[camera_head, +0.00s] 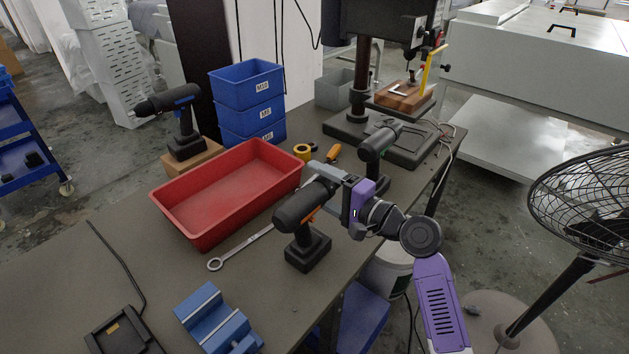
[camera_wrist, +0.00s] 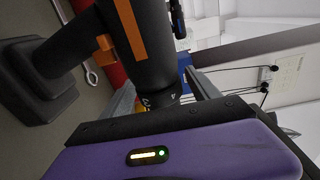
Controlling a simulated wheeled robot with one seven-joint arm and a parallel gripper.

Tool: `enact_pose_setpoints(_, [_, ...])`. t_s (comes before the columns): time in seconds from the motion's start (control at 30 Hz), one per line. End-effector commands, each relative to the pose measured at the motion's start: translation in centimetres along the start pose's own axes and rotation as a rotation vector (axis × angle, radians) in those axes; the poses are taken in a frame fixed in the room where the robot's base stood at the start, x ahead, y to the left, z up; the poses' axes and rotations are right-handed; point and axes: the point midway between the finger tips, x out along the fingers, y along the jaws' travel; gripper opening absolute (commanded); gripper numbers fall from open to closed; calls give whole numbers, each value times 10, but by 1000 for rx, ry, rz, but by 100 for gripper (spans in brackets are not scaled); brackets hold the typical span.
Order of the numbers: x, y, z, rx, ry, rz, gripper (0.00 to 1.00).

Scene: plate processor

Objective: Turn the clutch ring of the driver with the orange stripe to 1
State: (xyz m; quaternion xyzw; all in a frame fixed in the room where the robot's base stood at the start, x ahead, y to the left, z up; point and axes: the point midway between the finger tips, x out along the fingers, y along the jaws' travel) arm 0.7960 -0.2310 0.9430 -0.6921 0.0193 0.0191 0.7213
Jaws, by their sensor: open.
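The driver with the orange stripe (camera_head: 303,207) stands upright on its battery base on the table, its nose pointing right toward my gripper. In the wrist view its dark body (camera_wrist: 152,65) with the orange stripe fills the upper middle. Its clutch ring (camera_wrist: 160,99) is at the nose end, with small markings that I cannot read. My gripper (camera_head: 332,178) is open, with its grey fingers on either side of the nose end. In the wrist view the gripper (camera_wrist: 165,100) has the ring between its fingers; I cannot tell whether they touch it. The purple hand hides the nose tip.
A red tray (camera_head: 178,220) and a wrench (camera_head: 240,249) lie left of the driver. Another dark driver (camera_head: 376,150) stands close behind my gripper. A blue-striped driver (camera_head: 184,122) stands on a block at the left. A blue vise (camera_head: 213,318) is in front.

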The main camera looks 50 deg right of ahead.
Motion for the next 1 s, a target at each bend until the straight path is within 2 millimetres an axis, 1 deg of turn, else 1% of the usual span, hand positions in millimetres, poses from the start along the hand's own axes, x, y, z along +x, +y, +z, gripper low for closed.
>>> enact_pose_setpoints(0.03, [6,-1,0,1,-1,-1,70])
enact_pose_setpoints(0.17, [14,0,0,0,-1,0,70])
enact_pose_setpoints(0.43, [15,0,0,-1,0,1,70])
enact_pose_setpoints(0.47, [15,0,0,-1,0,1,68])
enact_pose_setpoints(0.5, [15,0,0,-1,0,1,60])
enact_pose_setpoints(0.57, [15,0,0,-1,0,1,48])
enact_pose_setpoints(0.7, [15,0,0,-1,0,1,21])
enact_pose_setpoints(0.77, [15,0,0,-1,0,1,9])
enact_pose_setpoints(0.8, [15,0,0,-1,0,1,8])
enact_pose_setpoints(1.0, [15,-2,0,-2,1,13,8])
